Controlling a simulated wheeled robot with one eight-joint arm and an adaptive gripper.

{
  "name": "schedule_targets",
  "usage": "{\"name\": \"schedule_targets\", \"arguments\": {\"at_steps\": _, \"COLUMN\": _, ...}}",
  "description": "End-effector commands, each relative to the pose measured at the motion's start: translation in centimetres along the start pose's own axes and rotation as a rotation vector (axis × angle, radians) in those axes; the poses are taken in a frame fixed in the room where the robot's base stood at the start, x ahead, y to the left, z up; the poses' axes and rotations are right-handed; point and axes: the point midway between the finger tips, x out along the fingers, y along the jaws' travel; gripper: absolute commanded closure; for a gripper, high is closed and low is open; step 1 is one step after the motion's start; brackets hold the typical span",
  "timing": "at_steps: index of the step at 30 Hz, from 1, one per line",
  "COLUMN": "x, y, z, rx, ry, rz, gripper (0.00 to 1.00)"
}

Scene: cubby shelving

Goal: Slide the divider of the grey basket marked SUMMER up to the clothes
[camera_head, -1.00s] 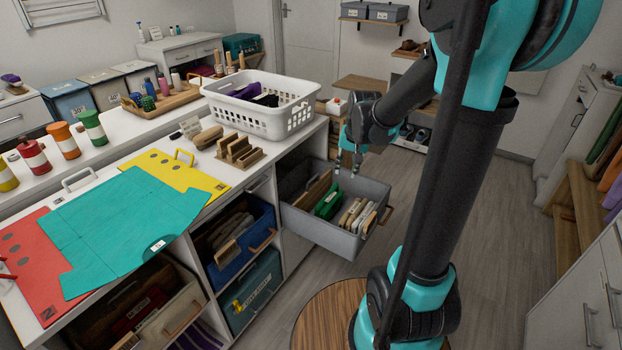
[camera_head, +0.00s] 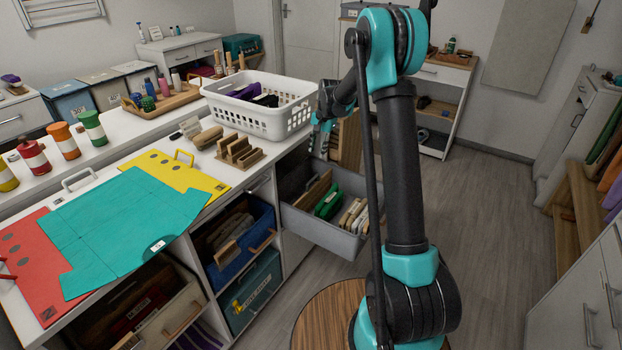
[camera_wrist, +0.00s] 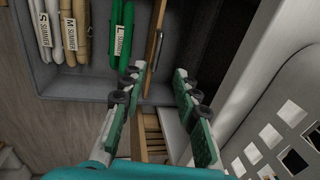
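The grey basket (camera_head: 318,230) is pulled out of the cubby shelving. In it stand folded clothes: a green one (camera_head: 328,202) and several pale ones (camera_head: 354,214). In the wrist view the clothes carry SUMMER labels, with the green one (camera_wrist: 121,35) nearest the divider. The wooden divider (camera_head: 314,188) stands left of the green clothes with a small gap; it also shows in the wrist view (camera_wrist: 154,42). My gripper (camera_wrist: 157,74) is open, its fingertips on either side of the divider's near end in the picture. Contact cannot be told. In the head view my gripper (camera_head: 321,143) is above the basket's back part.
A white laundry basket (camera_head: 262,120) stands on the counter close to my gripper; its perforated wall (camera_wrist: 275,125) fills the right of the wrist view. A wooden slotted holder (camera_head: 238,152) is on the counter. A blue basket (camera_head: 238,248) sits below. The floor at right is clear.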

Motion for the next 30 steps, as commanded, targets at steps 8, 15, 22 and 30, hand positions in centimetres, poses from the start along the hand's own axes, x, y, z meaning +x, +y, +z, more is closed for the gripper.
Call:
{"name": "schedule_targets", "arguments": {"at_steps": 8, "x": 5.3, "y": 0.0, "z": 0.0, "rx": -0.002, "ry": 0.0, "rz": 0.0, "gripper": 0.69}}
{"name": "schedule_targets", "arguments": {"at_steps": 15, "x": 10.1, "y": 0.0, "z": 0.0, "rx": -0.002, "ry": 0.0, "rz": 0.0, "gripper": 0.69}}
{"name": "schedule_targets", "arguments": {"at_steps": 22, "x": 13.9, "y": 0.0, "z": 0.0, "rx": -0.002, "ry": 0.0, "rz": 0.0, "gripper": 0.69}}
{"name": "schedule_targets", "arguments": {"at_steps": 30, "x": 15.8, "y": 0.1, "z": 0.0, "rx": -0.001, "ry": 0.001, "rz": 0.0, "gripper": 0.69}}
